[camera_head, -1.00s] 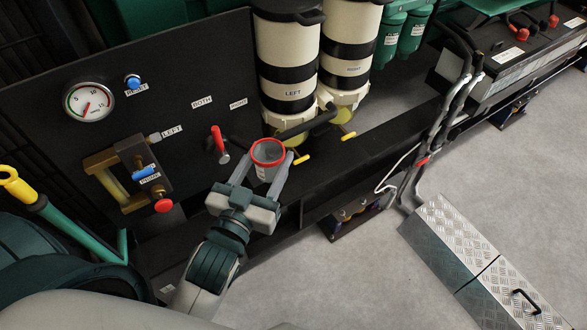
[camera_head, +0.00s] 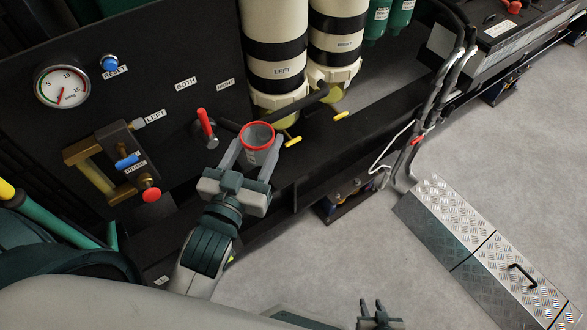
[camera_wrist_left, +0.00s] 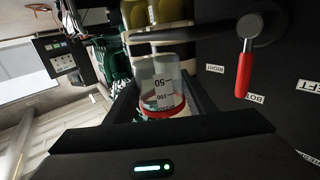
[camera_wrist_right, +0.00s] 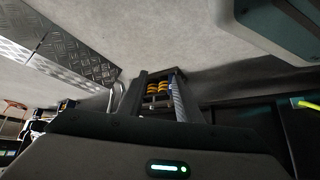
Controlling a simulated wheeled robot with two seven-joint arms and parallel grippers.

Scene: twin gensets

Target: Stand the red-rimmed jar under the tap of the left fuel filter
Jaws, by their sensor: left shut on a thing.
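The clear red-rimmed jar (camera_head: 258,138) is in my left gripper (camera_head: 256,150), which is shut around it. The jar is held rim up in the air, to the left of the left fuel filter's yellow tap (camera_head: 293,141). The left wrist view also shows the jar (camera_wrist_left: 160,85), with its scale marks, between the fingers. The left fuel filter (camera_head: 275,45), cream with black bands, is labelled LEFT. Part of its bowl is hidden behind a black pipe. My right gripper (camera_head: 378,312) is low in the head view; its fingers stand apart and empty in the right wrist view (camera_wrist_right: 160,85).
The right fuel filter (camera_head: 336,35) and its yellow tap (camera_head: 342,115) are close by. A red-handled selector lever (camera_head: 206,124) on the black panel is just left of the jar. A dark ledge (camera_head: 330,150) runs below the filters. A tread-plate step (camera_head: 480,250) lies on the floor.

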